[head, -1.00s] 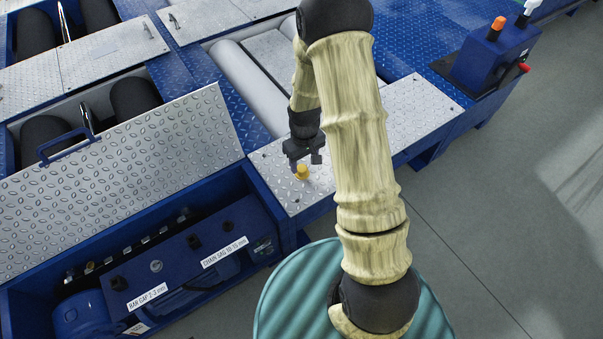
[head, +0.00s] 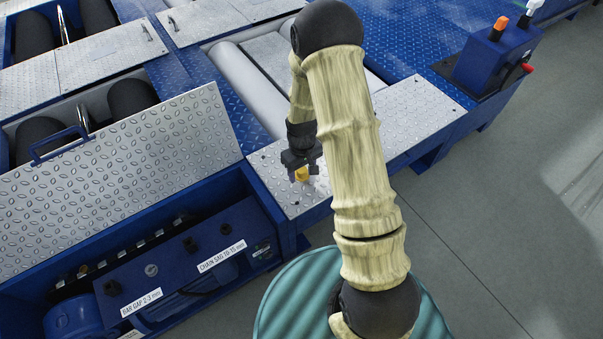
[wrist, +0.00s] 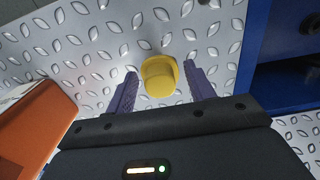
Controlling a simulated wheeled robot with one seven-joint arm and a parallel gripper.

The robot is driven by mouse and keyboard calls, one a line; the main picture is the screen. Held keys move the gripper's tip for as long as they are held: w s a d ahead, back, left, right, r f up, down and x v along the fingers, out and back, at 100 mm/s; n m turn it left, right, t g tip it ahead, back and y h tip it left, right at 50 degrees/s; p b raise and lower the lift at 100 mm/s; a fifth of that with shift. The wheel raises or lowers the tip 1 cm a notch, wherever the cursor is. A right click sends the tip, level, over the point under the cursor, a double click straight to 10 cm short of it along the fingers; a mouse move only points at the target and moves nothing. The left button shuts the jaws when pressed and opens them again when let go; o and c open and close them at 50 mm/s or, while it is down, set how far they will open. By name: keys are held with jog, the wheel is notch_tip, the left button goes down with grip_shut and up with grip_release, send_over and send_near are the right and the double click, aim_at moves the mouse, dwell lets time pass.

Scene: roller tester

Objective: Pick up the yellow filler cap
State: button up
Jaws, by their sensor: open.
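The yellow filler cap (head: 301,174) stands on the silver tread-plate cover (head: 270,174) near its front corner. In the wrist view the cap (wrist: 159,76) shows as a round yellow knob on the plate. My gripper (head: 301,172) is just above the cap in the head view and partly hides it. In the wrist view my gripper (wrist: 158,88) is open, with one finger on each side of the cap and a visible gap on both sides. How far the fingertips reach down beside the cap is hard to tell.
An orange object (wrist: 38,125) shows at the left of the wrist view. An open blue compartment (head: 160,270) lies left of the plate, with a raised tread-plate lid (head: 110,180). Grey rollers (head: 240,80) lie behind. A control box (head: 495,55) stands at the right.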

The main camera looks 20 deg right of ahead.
aim_at(302, 169)
jog(key=c, duration=0.8)
notch_tip(302, 169, up, 10)
jog(key=p, duration=0.4)
dwell(0.4)
